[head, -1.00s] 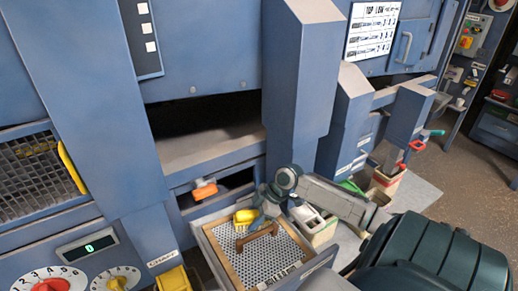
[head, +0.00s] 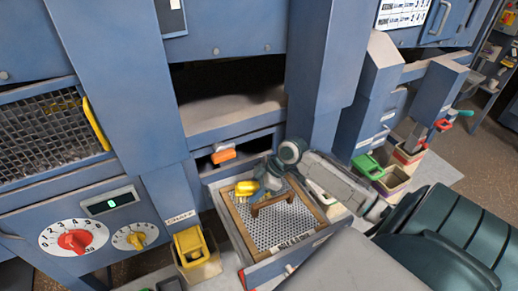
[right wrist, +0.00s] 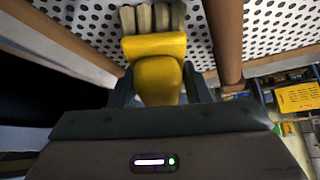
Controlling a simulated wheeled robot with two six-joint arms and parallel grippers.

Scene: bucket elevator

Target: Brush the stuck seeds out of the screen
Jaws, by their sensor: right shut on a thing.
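The screen (head: 272,229) is a perforated metal plate in a wooden frame, set in a grey-blue tray below the machine. A brown wooden handle (head: 281,200) spans it. My right gripper (head: 262,186) is over the far left part of the screen, shut on a yellow brush (head: 246,187). In the right wrist view the brush (right wrist: 158,70) sits between the fingers, its pale bristles (right wrist: 152,18) towards the perforated screen (right wrist: 75,14). I cannot tell whether the bristles touch it. Stuck seeds are too small to make out. My left gripper is not in view.
An orange handle (head: 223,154) sticks out of a slot above the tray. A yellow scoop (head: 190,244) stands in a bin left of the tray. A green scoop (head: 368,165) and other bins stand to the right. A blue machine column (head: 322,80) rises behind.

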